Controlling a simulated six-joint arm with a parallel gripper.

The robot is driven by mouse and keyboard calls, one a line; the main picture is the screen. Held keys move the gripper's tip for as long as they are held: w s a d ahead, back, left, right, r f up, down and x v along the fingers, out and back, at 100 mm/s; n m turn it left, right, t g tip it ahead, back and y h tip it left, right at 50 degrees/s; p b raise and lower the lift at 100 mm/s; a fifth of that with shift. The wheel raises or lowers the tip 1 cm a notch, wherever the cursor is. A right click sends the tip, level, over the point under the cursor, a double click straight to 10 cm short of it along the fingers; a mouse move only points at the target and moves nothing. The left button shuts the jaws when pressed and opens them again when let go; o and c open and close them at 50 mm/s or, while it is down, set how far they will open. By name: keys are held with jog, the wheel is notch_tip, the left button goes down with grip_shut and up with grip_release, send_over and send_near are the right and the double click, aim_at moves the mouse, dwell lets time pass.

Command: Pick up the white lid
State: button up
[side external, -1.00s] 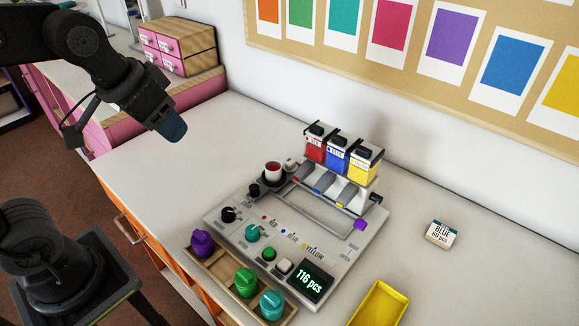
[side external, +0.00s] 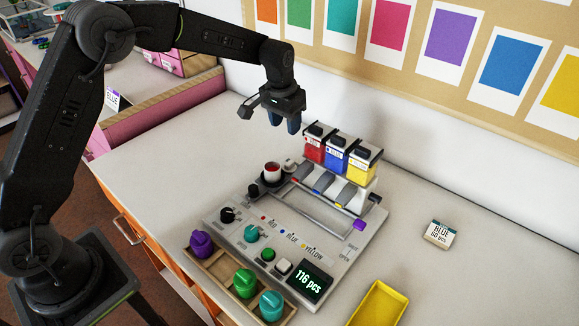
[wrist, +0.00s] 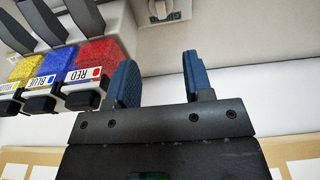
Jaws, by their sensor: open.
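My gripper (side external: 285,122) is open and empty, with blue fingertips pointing down. It hangs above the back of the board, clearly apart from the lid. Both fingers (wrist: 160,72) show in the wrist view with nothing between them.
Red (side external: 316,146), blue (side external: 338,155) and yellow (side external: 363,164) bead containers stand just right of my gripper. A wall is behind. The table left of the board is clear.

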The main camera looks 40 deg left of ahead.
aim_at(289, 162)
jog(key=f, duration=0.4)
jog(key=w+f, duration=0.1)
jog(key=f, duration=0.8)
jog(key=shift+w+a+f, duration=0.1)
jog(key=shift+w+f, duration=0.25)
jog(key=shift+f, duration=0.05)
jog(key=shift+c, duration=0.2)
grip_shut()
